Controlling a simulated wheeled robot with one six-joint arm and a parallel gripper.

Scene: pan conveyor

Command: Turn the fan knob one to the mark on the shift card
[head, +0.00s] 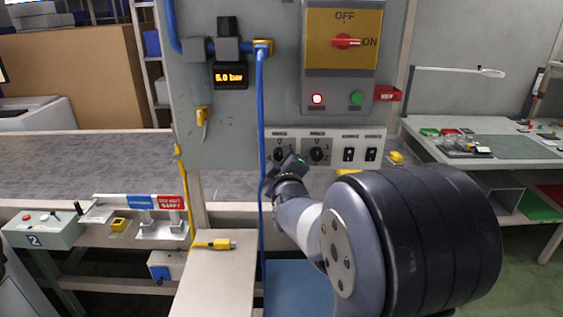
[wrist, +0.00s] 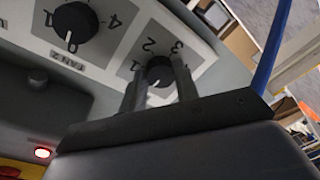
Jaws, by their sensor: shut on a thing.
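The fan panel (head: 298,133) is a pale strip with two black dial knobs and two switches. The left knob (head: 278,155), which also shows in the wrist view (wrist: 159,70), has the digits 1, 2 and 3 visible around it. My gripper (wrist: 158,82) is shut on this knob, with one finger on each side. A white pointer line shows between the fingers, but I cannot tell which digit it meets. The second knob (wrist: 72,28), labelled FAN 2, stands free beside it and also shows in the head view (head: 317,153). I cannot make out a shift card.
A blue hose (head: 262,120) hangs just left of my gripper. Above the panel is a yellow and grey switch box (head: 341,90) with a red handle and a lit red lamp (head: 317,99). A yellow-tipped connector (head: 220,244) lies on the bench below.

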